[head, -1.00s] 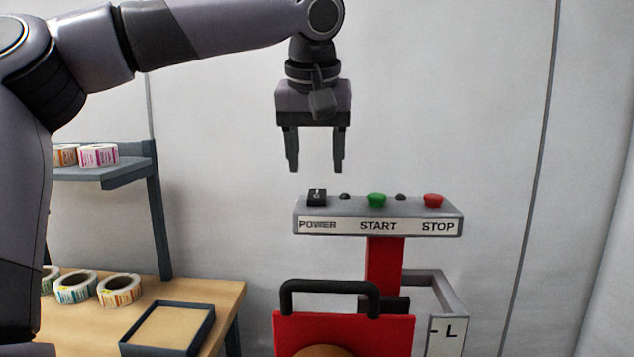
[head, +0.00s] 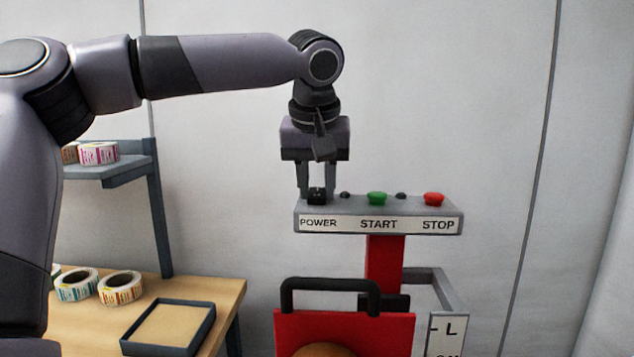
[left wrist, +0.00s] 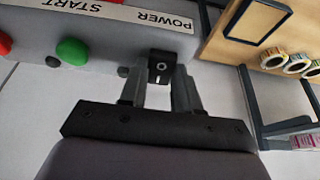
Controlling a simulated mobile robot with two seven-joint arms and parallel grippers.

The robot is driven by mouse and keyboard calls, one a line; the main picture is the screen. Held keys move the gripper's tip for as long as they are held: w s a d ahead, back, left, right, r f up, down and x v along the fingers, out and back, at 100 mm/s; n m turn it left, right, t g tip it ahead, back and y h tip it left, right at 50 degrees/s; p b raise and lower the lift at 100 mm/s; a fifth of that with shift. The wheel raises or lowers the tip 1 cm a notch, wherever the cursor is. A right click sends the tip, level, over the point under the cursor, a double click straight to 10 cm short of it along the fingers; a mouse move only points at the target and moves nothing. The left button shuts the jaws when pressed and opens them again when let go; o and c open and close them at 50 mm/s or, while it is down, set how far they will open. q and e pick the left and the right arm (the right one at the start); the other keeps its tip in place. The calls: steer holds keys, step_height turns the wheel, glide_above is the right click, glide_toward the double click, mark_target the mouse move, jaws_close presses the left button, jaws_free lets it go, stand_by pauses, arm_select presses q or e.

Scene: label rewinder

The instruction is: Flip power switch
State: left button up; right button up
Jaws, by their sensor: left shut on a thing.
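The black power switch (head: 317,195) sits at the left end of the grey control panel (head: 384,210), above the POWER label. It also shows in the left wrist view (left wrist: 162,66), between the fingertips. My left gripper (head: 316,193) points straight down over the panel, its fingers shut on the switch, one on each side. In the left wrist view my left gripper (left wrist: 164,80) reaches the switch from below in the picture. My right gripper is in neither view.
On the panel are a green START button (head: 377,198), a red STOP button (head: 433,199) and small dark knobs. Below stands a red machine body with a black handle (head: 330,284). A wooden table (head: 228,296) with label rolls (head: 119,287) and a tray (head: 168,328) stands left.

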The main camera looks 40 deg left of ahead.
mark_target(317, 195)
arm_select(q)
steer(key=shift+w+a+r+g+h, duration=0.1)
steer(key=shift+w+a+g+h, duration=0.1)
steer(key=shift+g+h, duration=0.3)
steer(key=shift+w+a+r+g+h, duration=0.15)
steer(key=shift+g+h, duration=0.25)
steer(key=shift+g, duration=0.2)
steer(key=shift+d+f, duration=0.1)
steer(key=o, duration=1.1)
steer(key=shift+c, duration=0.2)
steer(key=shift+s+d+r, duration=0.1)
steer(key=shift+s+r, duration=0.05)
steer(key=shift+r, duration=1.05)
steer(key=shift+s+d+r, duration=0.1)
steer(key=shift+r, duration=1.05)
steer(key=shift+s+d+r, duration=0.1)
steer(key=shift+s+r, duration=0.05)
steer(key=shift+r, duration=1.05)
